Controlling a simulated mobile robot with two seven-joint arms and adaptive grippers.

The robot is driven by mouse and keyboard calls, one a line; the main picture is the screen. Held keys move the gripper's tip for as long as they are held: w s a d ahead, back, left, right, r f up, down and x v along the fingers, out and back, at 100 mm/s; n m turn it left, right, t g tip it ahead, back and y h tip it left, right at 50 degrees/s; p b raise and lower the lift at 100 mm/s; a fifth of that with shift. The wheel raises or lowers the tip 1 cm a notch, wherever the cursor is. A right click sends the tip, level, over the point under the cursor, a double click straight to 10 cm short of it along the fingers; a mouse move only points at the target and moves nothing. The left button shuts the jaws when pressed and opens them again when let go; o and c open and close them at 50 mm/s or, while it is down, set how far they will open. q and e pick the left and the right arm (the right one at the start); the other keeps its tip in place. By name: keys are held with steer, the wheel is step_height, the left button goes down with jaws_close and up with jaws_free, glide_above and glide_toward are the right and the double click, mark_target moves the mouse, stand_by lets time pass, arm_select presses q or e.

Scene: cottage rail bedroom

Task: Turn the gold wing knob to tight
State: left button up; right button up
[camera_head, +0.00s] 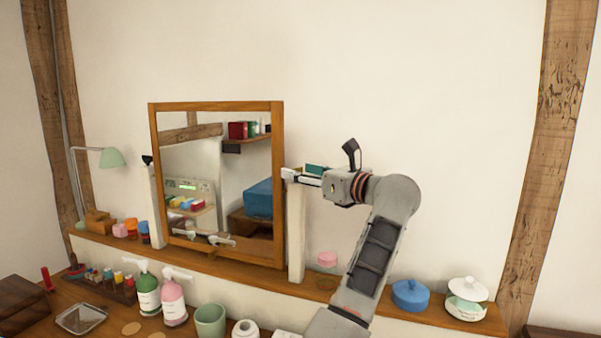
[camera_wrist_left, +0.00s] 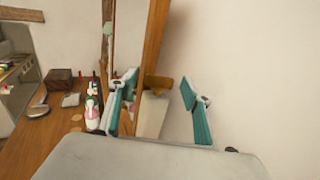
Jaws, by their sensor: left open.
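The gold wing knob (camera_wrist_left: 159,82) shows in the left wrist view, at the side of the wooden mirror frame and above a pale post (camera_wrist_left: 152,112). My left gripper (camera_wrist_left: 159,86) is open, with one teal-padded finger on each side of the knob in that picture. I cannot tell whether either finger touches it. In the head view my left gripper (camera_head: 301,174) is at the right edge of the mirror (camera_head: 278,150), near the top of the right post (camera_head: 297,235). It hides the knob there. My right gripper is not in view.
The mirror stands on a wooden ledge (camera_head: 235,262). A pink jar (camera_head: 327,259), a blue lidded pot (camera_head: 410,295) and a white lidded jar (camera_head: 466,298) stand on the ledge to the right. Pump bottles (camera_head: 173,302) and a green cup (camera_head: 210,321) stand below. The wall above is clear.

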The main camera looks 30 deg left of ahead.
arm_select(q)
steer(key=c, duration=1.1)
steer(key=shift+t, duration=0.3)
steer(key=shift+c, duration=0.2)
steer(key=shift+s+a+m+t+h+p, duration=0.2)
steer(key=shift+m+t+h, duration=0.35)
steer(key=shift+m+t, duration=0.4)
steer(key=shift+s+d+m+t+h+p, duration=0.15)
steer(key=shift+m+t+h+p, duration=0.35)
steer(key=shift+t, duration=0.6)
steer(key=shift+s+a+m+t+h+p, duration=0.1)
steer(key=shift+s+a+m+t+h, duration=0.1)
steer(key=shift+m+t+h, duration=0.6)
steer(key=shift+m+t+y, duration=0.25)
steer(key=o, duration=1.1)
steer(key=shift+w, duration=0.1)
steer(key=shift+o, duration=0.2)
step_height(320, 180, up, 10)
